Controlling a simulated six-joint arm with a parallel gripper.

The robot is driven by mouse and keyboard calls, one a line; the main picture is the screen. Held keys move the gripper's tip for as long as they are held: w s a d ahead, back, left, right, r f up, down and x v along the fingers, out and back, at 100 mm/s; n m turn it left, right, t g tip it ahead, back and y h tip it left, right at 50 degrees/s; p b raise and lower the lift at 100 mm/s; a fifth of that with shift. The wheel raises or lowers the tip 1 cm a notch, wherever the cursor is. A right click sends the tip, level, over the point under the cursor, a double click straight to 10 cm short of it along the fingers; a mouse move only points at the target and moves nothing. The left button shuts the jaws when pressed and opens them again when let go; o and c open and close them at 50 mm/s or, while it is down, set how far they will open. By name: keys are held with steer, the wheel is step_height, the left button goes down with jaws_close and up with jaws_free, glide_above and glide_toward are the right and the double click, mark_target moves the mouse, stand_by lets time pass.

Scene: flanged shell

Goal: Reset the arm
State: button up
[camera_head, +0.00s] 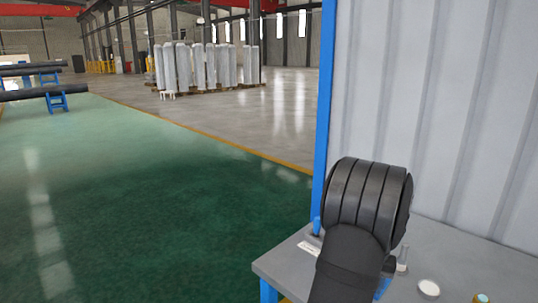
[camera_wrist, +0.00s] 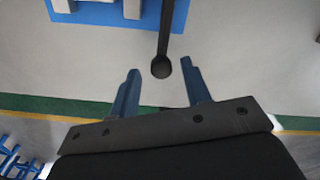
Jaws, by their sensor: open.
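My gripper (camera_wrist: 160,66) shows in the wrist view with its two blue fingers spread wide apart. A dark rod with a rounded end (camera_wrist: 161,68) shows between and beyond the fingertips, with clear gaps on both sides. I cannot tell how far beyond them it is. In the head view my black arm rises in front of the grey table, and my gripper is hidden there. No flanged shell can be made out in either view.
A ribbed grey wall (camera_head: 430,100) stands close behind. Open green floor (camera_head: 150,200) lies left. A blue panel (camera_wrist: 95,12) shows in the wrist view.

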steer(key=shift+d+f, duration=0.1)
steer(key=shift+f, duration=0.45)
steer(key=shift+s+d+n, duration=0.5)
steer(key=shift+n, duration=0.5)
steer(key=o, duration=1)
steer(key=shift+r, duration=0.1)
steer(key=shift+o, duration=1.2)
steer(key=shift+r, duration=0.1)
steer(key=shift+w+d+r+n, duration=0.1)
steer(key=shift+r+n, duration=0.2)
steer(key=shift+n, duration=0.3)
step_height(320, 180, up, 21)
steer(key=d+n, duration=0.2)
steer(key=n, duration=2.6)
step_height(320, 180, down, 9)
steer(key=w, duration=0.1)
steer(key=shift+a+t+y, duration=0.4)
steer(key=shift+a, duration=0.05)
